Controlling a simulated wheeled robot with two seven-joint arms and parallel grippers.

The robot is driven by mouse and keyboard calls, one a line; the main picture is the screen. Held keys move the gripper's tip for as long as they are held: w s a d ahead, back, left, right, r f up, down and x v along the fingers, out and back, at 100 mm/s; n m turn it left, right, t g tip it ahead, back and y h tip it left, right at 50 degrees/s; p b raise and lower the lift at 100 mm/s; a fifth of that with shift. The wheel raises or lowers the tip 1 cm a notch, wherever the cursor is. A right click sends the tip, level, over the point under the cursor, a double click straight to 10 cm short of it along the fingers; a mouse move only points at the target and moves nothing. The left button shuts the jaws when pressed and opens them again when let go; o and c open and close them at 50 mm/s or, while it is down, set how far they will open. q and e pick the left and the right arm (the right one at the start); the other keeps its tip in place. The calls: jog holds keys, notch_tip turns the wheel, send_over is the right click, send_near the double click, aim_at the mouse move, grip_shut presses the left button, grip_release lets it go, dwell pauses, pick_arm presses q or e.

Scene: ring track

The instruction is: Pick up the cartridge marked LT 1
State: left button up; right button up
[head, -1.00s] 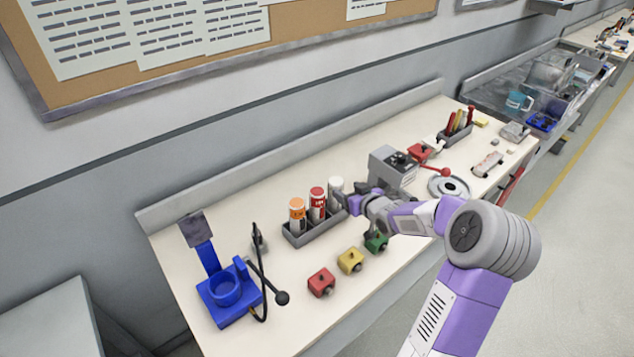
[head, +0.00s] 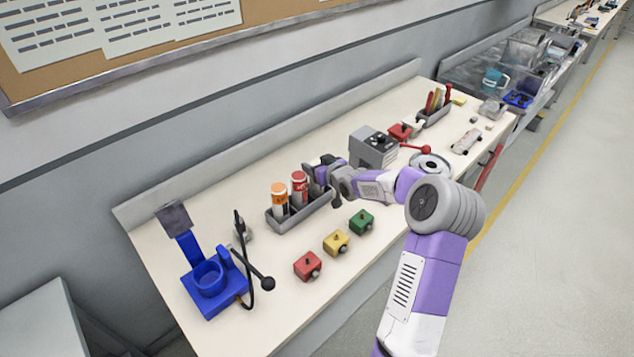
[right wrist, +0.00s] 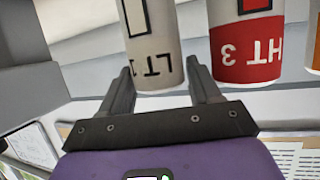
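The white cartridge marked LT 1 (right wrist: 153,45) stands between the two fingers of my right gripper (right wrist: 158,80) in the right wrist view, its label upside down there. The fingers are spread, one on each side of it; I cannot tell whether either touches. In the head view my right gripper (head: 320,172) is at the right end of the grey rack (head: 306,216) and hides the white cartridge. A red-banded cartridge marked HT 3 (right wrist: 246,45) is beside it; it also shows in the head view (head: 299,187). My left gripper is not in view.
An orange-topped cartridge (head: 280,199) stands at the rack's left end. A grey box (head: 373,147) is close behind my right gripper. Red (head: 307,265), yellow (head: 336,242) and green (head: 361,221) blocks lie in front. A blue stand (head: 213,284) is at the left.

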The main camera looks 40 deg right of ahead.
grip_shut()
